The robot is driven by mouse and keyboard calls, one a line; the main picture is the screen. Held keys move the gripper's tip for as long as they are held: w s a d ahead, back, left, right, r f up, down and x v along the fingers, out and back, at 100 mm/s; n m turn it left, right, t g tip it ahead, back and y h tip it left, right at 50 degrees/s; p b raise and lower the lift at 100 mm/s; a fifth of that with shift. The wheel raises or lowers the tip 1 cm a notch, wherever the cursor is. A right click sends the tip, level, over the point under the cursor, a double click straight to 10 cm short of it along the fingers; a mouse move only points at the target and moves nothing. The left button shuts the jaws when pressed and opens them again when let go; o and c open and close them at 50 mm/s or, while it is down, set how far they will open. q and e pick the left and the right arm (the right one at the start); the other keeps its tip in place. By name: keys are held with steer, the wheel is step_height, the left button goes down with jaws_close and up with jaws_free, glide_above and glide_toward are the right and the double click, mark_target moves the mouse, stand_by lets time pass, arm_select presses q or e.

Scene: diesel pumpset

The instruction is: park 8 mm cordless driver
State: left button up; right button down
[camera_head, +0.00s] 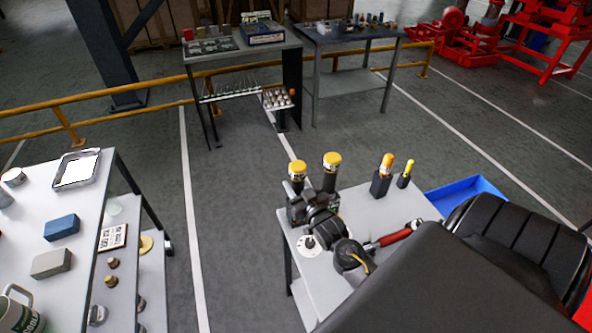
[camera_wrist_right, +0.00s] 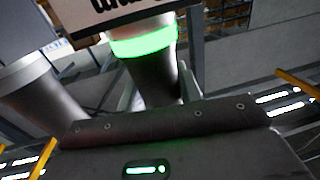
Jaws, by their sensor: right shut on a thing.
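Two dark cordless drivers with yellow tops, a left one (camera_head: 297,172) and a right one (camera_head: 332,162), stand upright side by side at the left of the small grey table. My right gripper (camera_head: 318,203) is at their lower ends, shut on one, apparently the right one. In the right wrist view a dark driver body with a glowing green band (camera_wrist_right: 142,48) rises at the jaws, its top out of frame. A grey cylinder (camera_wrist_right: 40,95) stands to its left. I cannot read which driver is the 8 mm one. My left gripper is not in view.
The small table (camera_head: 357,203) also holds two yellow-topped tools in dark holders (camera_head: 382,182) and a red-handled tool (camera_head: 395,237). A blue tray (camera_head: 462,195) lies beyond it. A cluttered bench (camera_head: 88,205) is at left. Two tables stand behind; clear floor lies between.

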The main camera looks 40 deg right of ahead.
steer(key=shift+f, duration=0.2)
steer(key=c, duration=1)
jaws_free()
steer(key=shift+o, duration=0.7)
steer(key=shift+f, duration=0.1)
steer(key=shift+s, duration=0.1)
steer(key=shift+s+a+f+b, duration=0.1)
steer(key=shift+s+b, duration=0.2)
steer(key=shift+s, duration=0.05)
steer(key=s+a+b, duration=0.2)
steer(key=s, duration=0.7)
steer(key=shift+s+b, duration=0.3)
steer(key=shift+s, duration=0.05)
